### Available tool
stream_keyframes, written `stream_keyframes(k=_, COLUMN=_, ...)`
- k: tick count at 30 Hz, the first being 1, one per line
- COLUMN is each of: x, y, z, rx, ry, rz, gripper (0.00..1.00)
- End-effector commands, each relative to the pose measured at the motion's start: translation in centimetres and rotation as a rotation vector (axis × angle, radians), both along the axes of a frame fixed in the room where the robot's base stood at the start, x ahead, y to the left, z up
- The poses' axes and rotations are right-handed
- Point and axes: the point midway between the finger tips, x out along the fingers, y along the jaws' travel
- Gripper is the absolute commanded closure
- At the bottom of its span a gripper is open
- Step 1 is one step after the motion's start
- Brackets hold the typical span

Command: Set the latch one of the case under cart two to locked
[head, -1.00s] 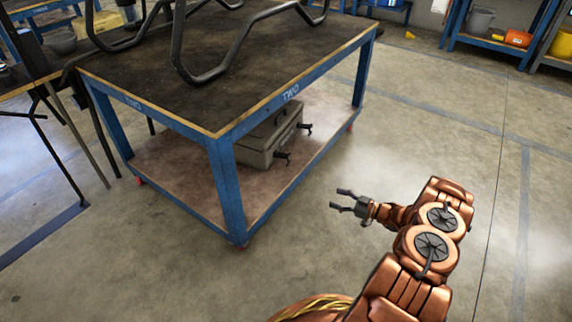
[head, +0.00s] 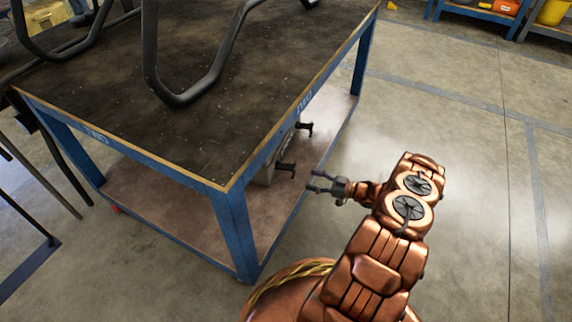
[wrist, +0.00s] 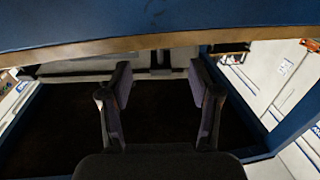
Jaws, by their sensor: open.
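The grey case (head: 264,172) sits on the lower shelf of the blue cart marked TWO (head: 232,225); the tabletop hides most of it. Two dark latches, a nearer one (head: 286,167) and a farther one (head: 304,128), stick out from its side toward my arm. I cannot tell which is latch one. My gripper (head: 316,181) is at the cart's open side, just right of the nearer latch, apparently apart from it. In the wrist view my gripper (wrist: 160,78) is open, its fingers spread and pointing under the tabletop. A dark shape beyond the fingers is unclear.
The tabletop edge (wrist: 160,42) spans the wrist view above the fingers. The cart's corner leg (head: 238,232) stands left of my arm. Black bent tubing (head: 190,70) rests on the tabletop. The floor (head: 480,190) to the right is clear.

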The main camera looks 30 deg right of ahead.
Motion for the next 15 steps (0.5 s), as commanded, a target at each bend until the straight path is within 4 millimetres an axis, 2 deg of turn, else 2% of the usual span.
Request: stream_keyframes(k=15, x=4.8, y=4.1, z=-0.3, rx=0.000, ry=0.003, rz=0.003, gripper=0.38)
